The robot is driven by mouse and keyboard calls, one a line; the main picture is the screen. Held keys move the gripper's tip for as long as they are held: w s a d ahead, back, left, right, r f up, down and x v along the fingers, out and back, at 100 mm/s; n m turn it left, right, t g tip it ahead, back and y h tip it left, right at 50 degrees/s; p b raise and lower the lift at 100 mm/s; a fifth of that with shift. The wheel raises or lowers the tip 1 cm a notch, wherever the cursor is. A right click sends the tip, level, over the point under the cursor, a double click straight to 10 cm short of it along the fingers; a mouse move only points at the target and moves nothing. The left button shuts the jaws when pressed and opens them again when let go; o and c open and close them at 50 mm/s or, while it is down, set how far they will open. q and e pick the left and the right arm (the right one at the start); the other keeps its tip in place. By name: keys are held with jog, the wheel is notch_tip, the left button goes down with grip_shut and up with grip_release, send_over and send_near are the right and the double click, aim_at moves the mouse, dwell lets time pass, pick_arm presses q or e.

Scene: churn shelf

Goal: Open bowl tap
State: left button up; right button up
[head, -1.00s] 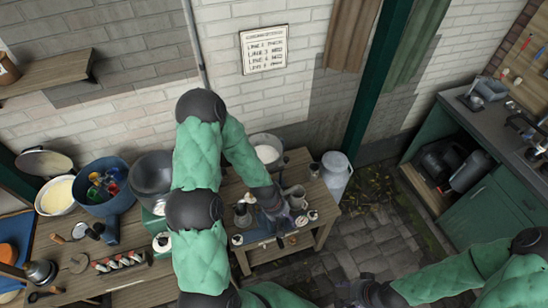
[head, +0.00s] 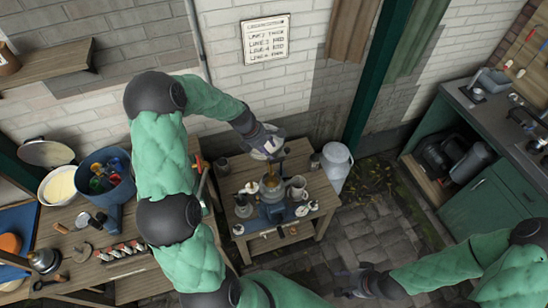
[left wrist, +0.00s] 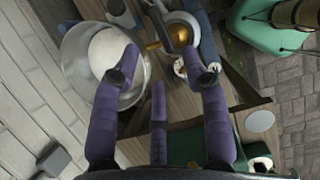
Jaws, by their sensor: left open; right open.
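A wide metal bowl with white contents (left wrist: 85,70) fills the upper left of the left wrist view; in the head view it is mostly hidden behind my left gripper (head: 270,148). In the left wrist view the left gripper (left wrist: 166,72) is open and empty, one finger overlapping the bowl's right rim. A brass-coloured part (left wrist: 178,36) lies beyond the fingers, over a smaller pale vessel; I cannot tell whether it is the tap. My right gripper (head: 350,285) is open and empty low in the head view, away from the bowl.
Cups and small jars crowd the small wooden table (head: 318,225) around a blue-based device (head: 273,213). A grey milk can (head: 336,165) stands to its right. A blue bucket (head: 108,180) stands on the left bench. Paved floor lies open toward the green cabinet (head: 485,210).

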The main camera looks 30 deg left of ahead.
pick_arm(q)
jog(key=x, duration=0.7)
jog(key=shift+w+d+f, duration=0.1)
jog(key=shift+f, duration=0.05)
grip_shut()
